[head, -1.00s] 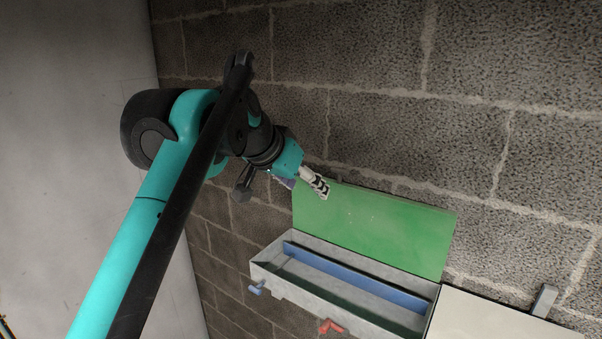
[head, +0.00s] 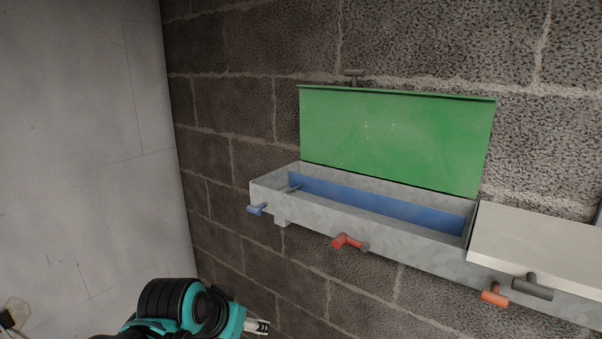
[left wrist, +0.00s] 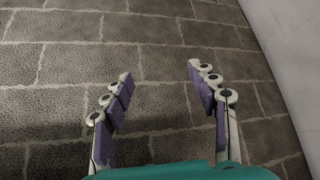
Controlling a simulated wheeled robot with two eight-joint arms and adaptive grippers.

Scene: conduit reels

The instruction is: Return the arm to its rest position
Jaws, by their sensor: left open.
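My left arm is low in the head view, at the bottom edge left of centre, with a teal and black wrist. Only a small pale part of my left gripper (head: 259,326) shows there. In the left wrist view my left gripper (left wrist: 160,82) is open, its two purple and grey fingers spread apart. Nothing is between them, and a block wall lies beyond. My right gripper is not in view.
A grey metal trough (head: 370,222) with its green lid (head: 395,138) raised is on the block wall (head: 250,50). Blue (head: 257,209), red (head: 346,242) and orange (head: 494,294) handles stick out in front. A pale closed cover (head: 545,245) adjoins it at right.

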